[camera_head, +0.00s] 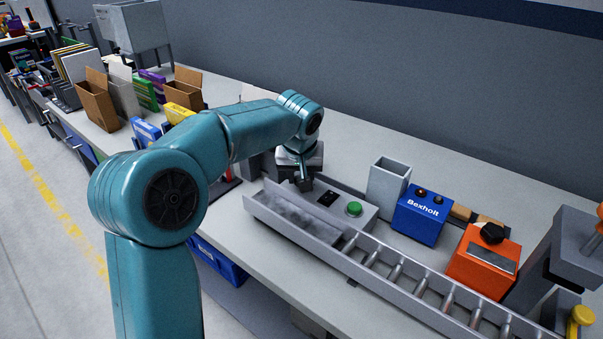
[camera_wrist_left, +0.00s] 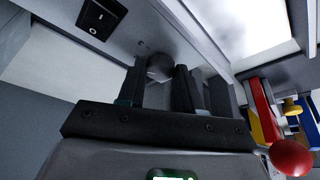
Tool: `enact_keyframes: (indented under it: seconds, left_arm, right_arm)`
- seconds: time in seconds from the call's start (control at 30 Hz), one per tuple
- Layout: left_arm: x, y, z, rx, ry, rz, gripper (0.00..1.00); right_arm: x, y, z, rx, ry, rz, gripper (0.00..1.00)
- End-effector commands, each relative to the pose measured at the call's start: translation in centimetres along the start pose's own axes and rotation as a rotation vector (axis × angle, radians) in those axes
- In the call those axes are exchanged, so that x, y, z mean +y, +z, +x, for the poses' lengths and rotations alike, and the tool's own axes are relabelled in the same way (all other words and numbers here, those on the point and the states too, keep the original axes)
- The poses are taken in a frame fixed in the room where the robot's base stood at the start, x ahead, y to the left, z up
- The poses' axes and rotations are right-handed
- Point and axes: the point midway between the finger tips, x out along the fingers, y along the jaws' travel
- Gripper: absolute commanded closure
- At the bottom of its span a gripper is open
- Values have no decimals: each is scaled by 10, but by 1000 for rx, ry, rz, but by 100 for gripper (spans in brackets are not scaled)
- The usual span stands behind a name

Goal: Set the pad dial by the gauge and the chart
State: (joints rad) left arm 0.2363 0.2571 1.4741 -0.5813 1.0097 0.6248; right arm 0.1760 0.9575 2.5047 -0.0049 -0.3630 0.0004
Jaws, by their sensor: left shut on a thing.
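The grey pad box (camera_head: 340,203) stands on the bench behind a metal channel, with a black switch plate (camera_head: 327,197) and a green button (camera_head: 354,208) on top. My left gripper (camera_head: 304,186) reaches down at the box's left end. In the left wrist view its dark fingers (camera_wrist_left: 158,85) are shut on a round grey knob (camera_wrist_left: 161,67), which seems to be the pad dial. The fingers hide part of it, and I see no marks on it. The switch plate also shows in that view (camera_wrist_left: 101,17). I cannot make out a gauge or a chart. My right gripper is out of view.
A roller conveyor (camera_head: 412,290) runs along the bench front. Behind it stand an open grey bin (camera_head: 387,185), a blue Bexholt box (camera_head: 420,214) and an orange box (camera_head: 483,262) with a black knob. Cardboard boxes (camera_head: 97,103) and binders stand left. A red ball (camera_wrist_left: 291,157) shows low right.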

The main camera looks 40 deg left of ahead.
Motion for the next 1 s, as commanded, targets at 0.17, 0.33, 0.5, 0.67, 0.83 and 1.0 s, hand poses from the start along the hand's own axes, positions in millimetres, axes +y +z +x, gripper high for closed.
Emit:
enact_keyframes:
  seconds: [0.17, 0.33, 0.5, 0.67, 0.83, 1.0]
  left_arm:
    - [-3, -1, -2, 1, 58, 138, 96]
    - [-4, -2, -2, 3, 113, 269, 96]
    - [-4, -3, -2, 3, 160, 384, 96]
    - [-5, -3, -1, 3, 193, 466, 96]
    - [-5, -3, 0, 3, 218, 524, 96]
    - [-5, -3, 0, 3, 228, 552, 96]
  right_arm:
    - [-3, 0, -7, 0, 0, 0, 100]
    - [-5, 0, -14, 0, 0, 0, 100]
    - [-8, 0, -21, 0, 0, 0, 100]
    - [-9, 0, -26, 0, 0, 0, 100]
    - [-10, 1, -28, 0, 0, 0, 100]
    - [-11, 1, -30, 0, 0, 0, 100]
